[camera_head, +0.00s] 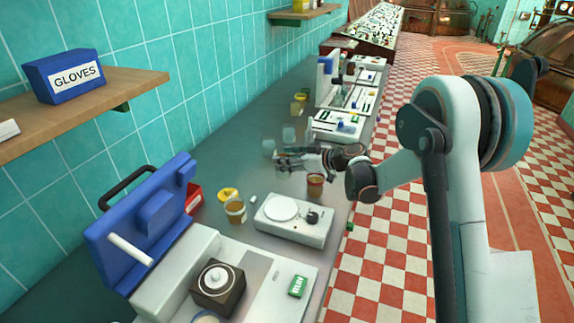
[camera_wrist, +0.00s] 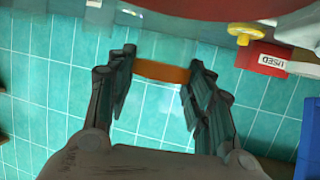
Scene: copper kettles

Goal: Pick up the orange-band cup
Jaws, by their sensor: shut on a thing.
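My gripper (camera_wrist: 160,85) has its two dark fingers on either side of the orange-band cup (camera_wrist: 160,72), shut on it. Only the orange band shows clearly between the fingertips; the rest of the cup is hard to make out against the tiles. In the head view my gripper (camera_head: 280,160) reaches left over the counter toward the tiled wall. A pale translucent shape (camera_head: 268,147) shows at its fingertips, but its band cannot be made out there.
A cup with reddish contents (camera_head: 315,186) stands below my wrist, by a white scale (camera_head: 295,220). A tan cup (camera_head: 235,211), a yellow item (camera_head: 228,194) and an open blue-lidded machine (camera_head: 140,225) are nearer. Another translucent cup (camera_head: 289,133) and white devices (camera_head: 338,125) are beyond.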

